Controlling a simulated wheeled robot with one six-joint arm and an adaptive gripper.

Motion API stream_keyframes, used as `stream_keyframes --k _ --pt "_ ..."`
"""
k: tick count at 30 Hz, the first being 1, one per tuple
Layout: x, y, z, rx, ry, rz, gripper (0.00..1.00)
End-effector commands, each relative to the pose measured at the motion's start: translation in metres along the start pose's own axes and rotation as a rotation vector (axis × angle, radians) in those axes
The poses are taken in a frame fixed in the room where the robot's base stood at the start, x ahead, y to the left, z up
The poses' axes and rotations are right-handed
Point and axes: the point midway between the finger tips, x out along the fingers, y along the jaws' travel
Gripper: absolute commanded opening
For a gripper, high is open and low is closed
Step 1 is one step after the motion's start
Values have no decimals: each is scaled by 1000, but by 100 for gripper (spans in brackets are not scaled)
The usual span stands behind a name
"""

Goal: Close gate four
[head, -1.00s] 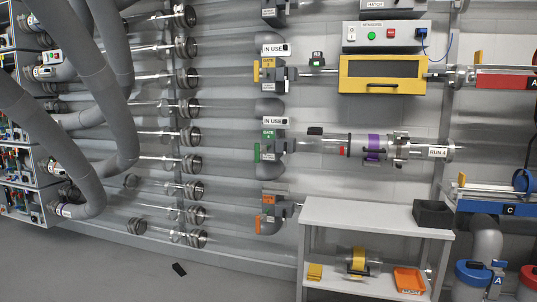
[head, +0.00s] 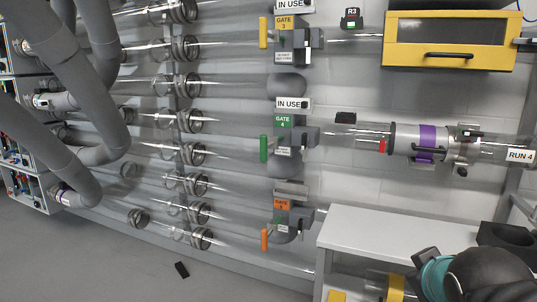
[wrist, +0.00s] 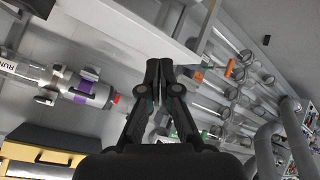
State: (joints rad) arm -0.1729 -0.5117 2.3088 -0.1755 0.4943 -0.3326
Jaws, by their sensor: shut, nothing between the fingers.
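Gate four (head: 283,135) is a grey valve body with a green "GATE 4" label on the clear tube line, in the middle of the head view. Its green handle (head: 264,148) stands upright at the body's left side. An "IN USE" sign (head: 293,104) is above it. My gripper (wrist: 159,66) shows in the wrist view with its fingers together and empty, apart from any handle. The wrist view is upside down; a small green part shows right of the fingers, partly hidden. A dark rounded part of my arm is at lower right in the head view.
Gate three (head: 291,37) with a yellow handle is above, and another gate (head: 290,215) with an orange handle is below. A white shelf table (head: 370,237) stands at lower right. A purple-banded tube (head: 427,142) lies right of gate four. Floor at lower left is mostly clear.

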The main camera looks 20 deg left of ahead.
Motion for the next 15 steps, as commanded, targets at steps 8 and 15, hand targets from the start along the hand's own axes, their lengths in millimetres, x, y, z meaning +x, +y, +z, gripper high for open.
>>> stream_keyframes --k 8,15 --pt "52 -50 -197 -696 486 113 0" --pt "53 -122 -300 -1058 818 259 0"
